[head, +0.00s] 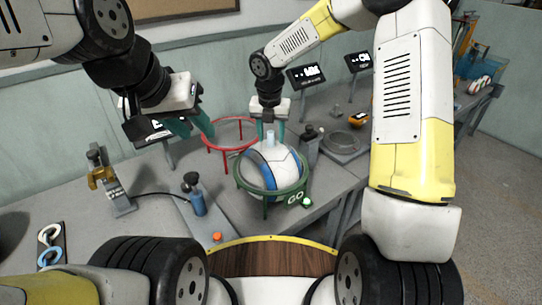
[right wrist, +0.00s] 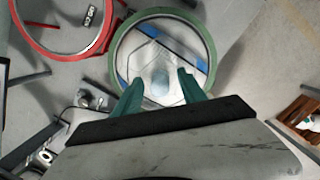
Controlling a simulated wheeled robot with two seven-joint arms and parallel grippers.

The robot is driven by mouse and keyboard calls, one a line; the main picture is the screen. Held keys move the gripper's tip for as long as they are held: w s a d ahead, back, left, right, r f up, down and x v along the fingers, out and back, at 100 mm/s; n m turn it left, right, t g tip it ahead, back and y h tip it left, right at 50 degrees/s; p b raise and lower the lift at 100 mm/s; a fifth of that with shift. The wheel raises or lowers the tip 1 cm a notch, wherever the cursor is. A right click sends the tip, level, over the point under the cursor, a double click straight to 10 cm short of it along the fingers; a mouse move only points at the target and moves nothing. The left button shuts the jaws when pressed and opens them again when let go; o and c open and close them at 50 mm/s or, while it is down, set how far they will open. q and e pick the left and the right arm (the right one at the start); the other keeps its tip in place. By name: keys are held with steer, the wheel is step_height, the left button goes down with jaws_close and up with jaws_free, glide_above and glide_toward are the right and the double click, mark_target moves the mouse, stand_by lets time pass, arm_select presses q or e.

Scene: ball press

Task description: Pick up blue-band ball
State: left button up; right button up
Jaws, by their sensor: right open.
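The blue-band ball (head: 272,178), white with blue bands, rests in the green ring stand (head: 287,192) marked GO. In the right wrist view the ball (right wrist: 148,62) shows inside the green ring (right wrist: 117,48). My right gripper (head: 270,132) is open, pointing down just over the top of the ball. Its teal fingers (right wrist: 160,88) are apart over the ball in the right wrist view; contact cannot be told. My left gripper (head: 189,125) is near the red ring stand, its teal fingers apart, with nothing seen between them.
An empty red ring stand (head: 230,120) stands behind the green one. A blue bottle-like device (head: 195,195) is at the left, a dark cylinder (head: 309,145) close to the right. A round plate (head: 342,141) and small screens (head: 305,75) are farther right.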

jaws_close()
stand_by(1.4)
